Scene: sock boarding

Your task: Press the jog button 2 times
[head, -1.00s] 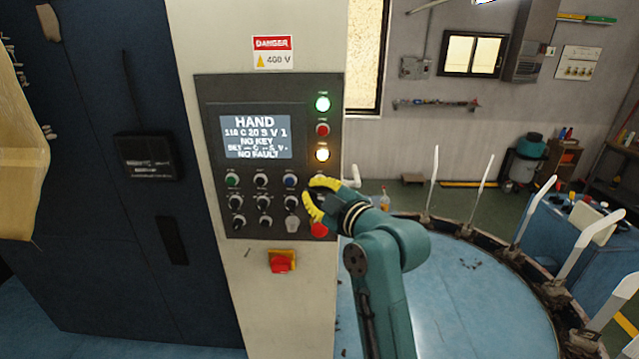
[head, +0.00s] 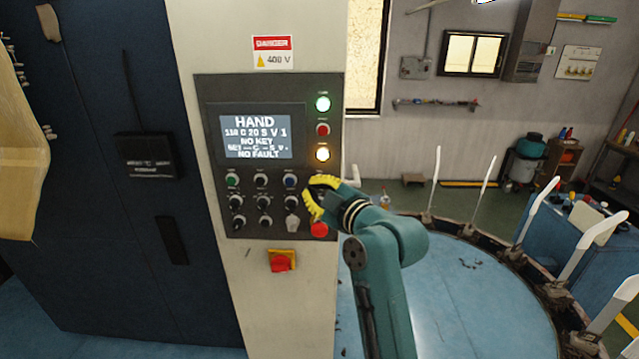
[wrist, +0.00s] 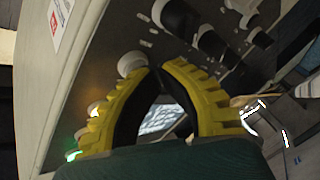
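The control panel (head: 315,120) stands upright with a lit screen (head: 256,137) reading HAND, NO KEY and NO FAULT. Its button labels are too small to read, so I cannot tell which button is the jog button. In the wrist view, the fingertips (wrist: 161,69) are close beside a pale round button (wrist: 132,63); contact is unclear.
A red mushroom button (head: 319,230) sits just below my fingers. Black selector knobs (head: 237,223) are to the left. A red-and-yellow switch (head: 281,261) is below the panel. A round blue carousel (head: 475,300) with upright white forms (head: 541,203) stands at right.

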